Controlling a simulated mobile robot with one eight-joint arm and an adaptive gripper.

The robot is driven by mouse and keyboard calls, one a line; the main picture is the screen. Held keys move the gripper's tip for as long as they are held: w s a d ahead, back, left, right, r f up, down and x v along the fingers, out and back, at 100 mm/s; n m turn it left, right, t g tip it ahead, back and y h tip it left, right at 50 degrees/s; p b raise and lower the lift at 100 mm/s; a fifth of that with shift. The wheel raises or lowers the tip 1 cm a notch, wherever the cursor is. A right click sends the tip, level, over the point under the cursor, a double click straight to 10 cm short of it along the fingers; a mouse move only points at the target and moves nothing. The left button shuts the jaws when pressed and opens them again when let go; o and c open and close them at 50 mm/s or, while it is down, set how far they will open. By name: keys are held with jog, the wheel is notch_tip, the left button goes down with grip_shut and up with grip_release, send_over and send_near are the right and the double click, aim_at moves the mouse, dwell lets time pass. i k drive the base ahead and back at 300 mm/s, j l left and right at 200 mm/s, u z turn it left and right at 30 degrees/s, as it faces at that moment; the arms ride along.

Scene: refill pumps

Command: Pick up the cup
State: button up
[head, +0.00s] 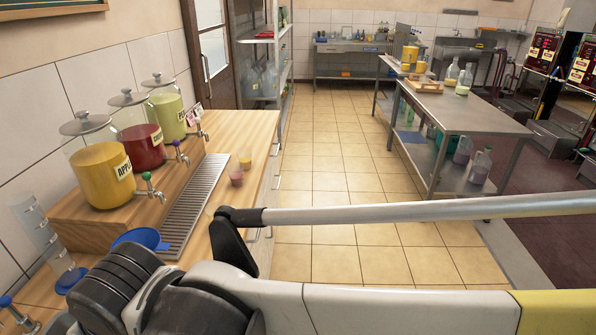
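Two small cups stand on the wooden counter to the right of the metal drip tray. The nearer cup (236,177) looks pinkish red. The farther cup (245,160) looks yellow and is just behind it. Both look upright. My arm crosses the foreground, nearer to the camera than the cups. No gripper fingers can be made out in the head view, so I cannot see what they hold.
Yellow (101,175), red (143,147) and green (169,116) dispensers stand on a wooden riser behind the drip tray (193,207). A blue funnel (137,238) and a clear cylinder (47,240) are nearer. A steel table (472,118) stands right, across clear tiled floor.

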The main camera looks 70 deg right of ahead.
aim_at(236, 176)
jog(key=z, duration=1.85)
jog(key=i+l, duration=0.15)
jog(key=l, duration=0.2)
jog(key=i+l, duration=0.1)
jog(key=l, duration=0.2)
jog(key=i+l, duration=0.15)
jog(key=l, duration=0.2)
